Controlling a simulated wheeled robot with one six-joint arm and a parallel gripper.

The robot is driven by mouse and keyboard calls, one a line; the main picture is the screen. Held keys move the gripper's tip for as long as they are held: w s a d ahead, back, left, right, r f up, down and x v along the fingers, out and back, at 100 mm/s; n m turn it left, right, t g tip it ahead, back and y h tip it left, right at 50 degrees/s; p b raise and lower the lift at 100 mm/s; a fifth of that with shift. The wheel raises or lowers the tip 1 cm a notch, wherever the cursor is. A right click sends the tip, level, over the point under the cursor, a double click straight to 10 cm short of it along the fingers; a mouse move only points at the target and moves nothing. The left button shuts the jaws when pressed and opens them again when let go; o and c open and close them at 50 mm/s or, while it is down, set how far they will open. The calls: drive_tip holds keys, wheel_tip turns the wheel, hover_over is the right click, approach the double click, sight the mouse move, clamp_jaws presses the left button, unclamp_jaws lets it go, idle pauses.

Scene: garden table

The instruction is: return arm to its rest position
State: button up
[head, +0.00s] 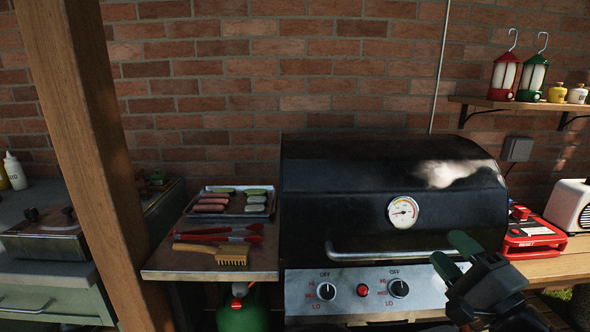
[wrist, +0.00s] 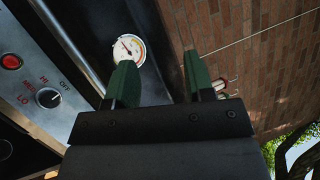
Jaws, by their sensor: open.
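My gripper (head: 456,256) is at the lower right in the head view, in front of the right part of the grill (head: 330,190). Its two green fingers are apart, with nothing between them. In the wrist view my gripper (wrist: 158,80) also shows open and empty, with the grill's gauge (wrist: 129,50) beyond the left finger. The grill's black lid is down. Its bar handle (head: 370,252) runs across the front, and its right end is hidden behind my gripper. I cannot tell whether my gripper touches the grill.
A side shelf (head: 165,262) left of the grill holds a tray (head: 260,213) of food, red tongs (head: 225,230) and a brush (head: 232,256). A wooden post (head: 95,160) stands at left. A red case (head: 528,235) lies right of the grill. Lanterns (head: 503,75) stand on a wall shelf.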

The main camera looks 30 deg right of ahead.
drive_tip(key=w+a+f+n+g+y+p, duration=0.3)
drive_tip(key=w+a+g+y, duration=0.2)
drive_tip(key=w+a, duration=0.15)
drive_tip(key=w+a+f+n+g+y+p, duration=0.25)
drive_tip(key=w+a+n+g+y, duration=0.2)
drive_tip(key=a, duration=0.35)
drive_tip(key=w+a+n+g+h+p, duration=0.1)
drive_tip(key=a+n+g+h+p, duration=0.5)
drive_tip(key=a+n, duration=0.5)
drive_tip(key=shift+a+r+n+g+p, duration=0.2)
drive_tip(key=shift+r+n+g+p, duration=0.25)
drive_tip(key=shift+n+g+p, duration=1)
drive_tip(key=shift+w+t+p, duration=0.1)
drive_tip(key=shift+t+p, duration=0.25)
drive_tip(key=shift+t, duration=0.15)
